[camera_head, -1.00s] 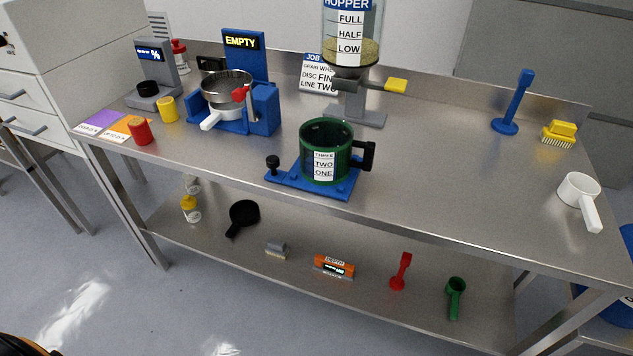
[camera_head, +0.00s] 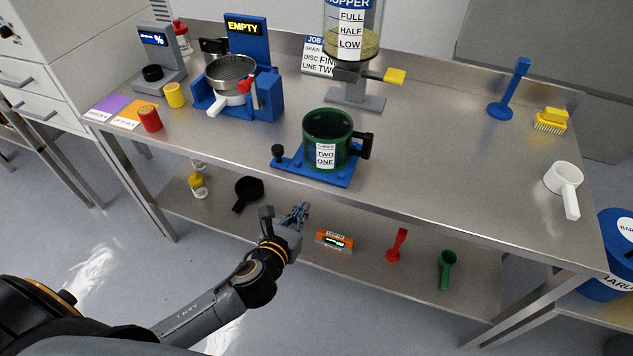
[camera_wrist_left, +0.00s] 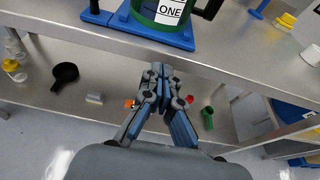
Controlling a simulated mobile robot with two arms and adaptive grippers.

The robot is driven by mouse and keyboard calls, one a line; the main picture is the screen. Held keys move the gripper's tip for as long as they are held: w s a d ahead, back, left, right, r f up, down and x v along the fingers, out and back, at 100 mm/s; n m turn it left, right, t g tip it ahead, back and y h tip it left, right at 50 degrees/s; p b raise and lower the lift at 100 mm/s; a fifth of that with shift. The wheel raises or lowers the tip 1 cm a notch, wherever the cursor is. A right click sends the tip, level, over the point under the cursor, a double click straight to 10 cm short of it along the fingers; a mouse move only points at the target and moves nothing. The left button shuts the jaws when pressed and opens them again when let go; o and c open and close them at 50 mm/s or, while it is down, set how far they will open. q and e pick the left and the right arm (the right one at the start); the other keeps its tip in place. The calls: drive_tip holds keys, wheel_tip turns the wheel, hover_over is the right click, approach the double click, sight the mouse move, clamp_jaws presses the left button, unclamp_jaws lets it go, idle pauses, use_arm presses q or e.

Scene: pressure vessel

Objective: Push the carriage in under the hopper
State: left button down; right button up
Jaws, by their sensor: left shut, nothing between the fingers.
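The blue carriage (camera_head: 335,178) lies flat near the front edge of the steel table, with a black knob (camera_head: 278,152) at its left end. A green cup (camera_head: 318,131) with a black handle and a line label stands on it. The hopper (camera_head: 351,38), a clear cylinder with grain in its lower part, stands on a grey stand behind, and the carriage is in front of it, apart. My left gripper (camera_head: 299,214) is shut and empty, in front of the table below its front edge. In the left wrist view its fingers (camera_wrist_left: 160,78) point toward the carriage (camera_wrist_left: 150,30).
A blue press with an EMPTY sign (camera_head: 243,50) stands to the left. A white scoop (camera_head: 563,184), blue tamper (camera_head: 507,95) and yellow brush (camera_head: 551,120) are at right. The lower shelf (camera_head: 376,262) holds loose tools. The table between carriage and hopper stand (camera_head: 357,101) looks clear.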

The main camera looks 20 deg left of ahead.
use_arm(q)
drive_tip(key=p, duration=0.1)
approach(321, 178)
drive_tip(key=x, duration=0.5)
drive_tip(key=shift+f, duration=0.1)
drive_tip(key=shift+w+d+p, duration=0.1)
drive_tip(key=shift+w+p, duration=0.2)
drive_tip(key=shift+w, duration=0.3)
drive_tip(key=shift+w+f, duration=0.1)
